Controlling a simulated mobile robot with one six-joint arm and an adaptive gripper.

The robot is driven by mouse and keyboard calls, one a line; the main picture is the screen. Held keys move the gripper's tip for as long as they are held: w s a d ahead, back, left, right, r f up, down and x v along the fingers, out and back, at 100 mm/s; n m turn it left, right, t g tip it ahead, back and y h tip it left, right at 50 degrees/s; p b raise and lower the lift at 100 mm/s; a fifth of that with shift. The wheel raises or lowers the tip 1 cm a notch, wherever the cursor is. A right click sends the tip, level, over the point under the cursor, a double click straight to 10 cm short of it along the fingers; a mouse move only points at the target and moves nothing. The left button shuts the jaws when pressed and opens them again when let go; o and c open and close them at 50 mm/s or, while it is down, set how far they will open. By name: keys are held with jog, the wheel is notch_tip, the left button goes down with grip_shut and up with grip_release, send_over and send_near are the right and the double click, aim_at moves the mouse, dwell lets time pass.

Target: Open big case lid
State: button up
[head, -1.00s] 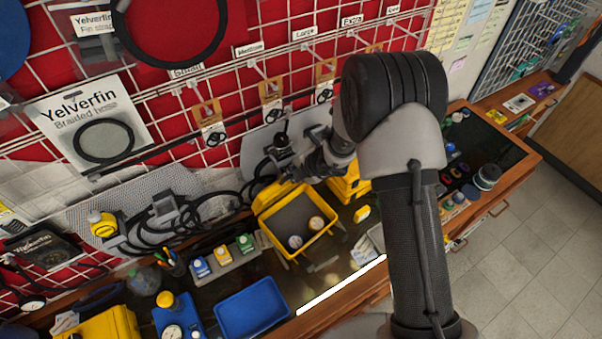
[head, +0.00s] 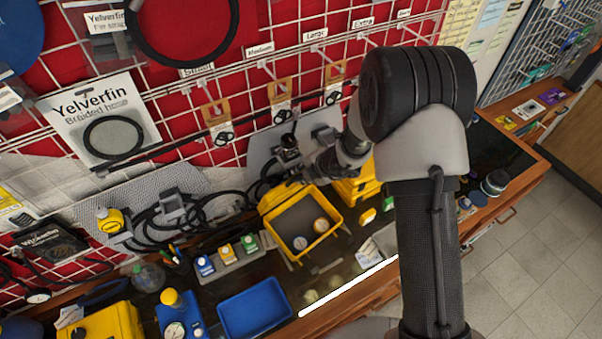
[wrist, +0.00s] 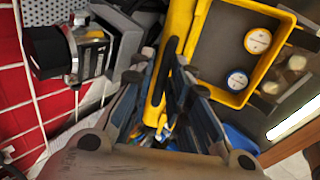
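A yellow case-like box (head: 329,239) with a grey inside stands on the bench in the head view. Two round pieces lie in it. In the wrist view the box (wrist: 191,56) fills the upper right, with a yellow strip (wrist: 178,33) along its left side. I cannot tell whether this strip is a raised lid or a side wall. My gripper (wrist: 176,72) is at this strip, its fingers apart on either side of it. Whether they touch it is unclear. In the head view my gripper (head: 297,181) is at the box's back edge, partly hidden by my wrist.
Another yellow box (head: 357,188) stands close behind on the right. Black hoses (head: 205,210) and a grey holder lie to the left. A blue tray (head: 254,308) and a small coloured rack (head: 232,255) are in front and left. A red pegboard wall rises close behind.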

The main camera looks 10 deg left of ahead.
jog(key=v, duration=1)
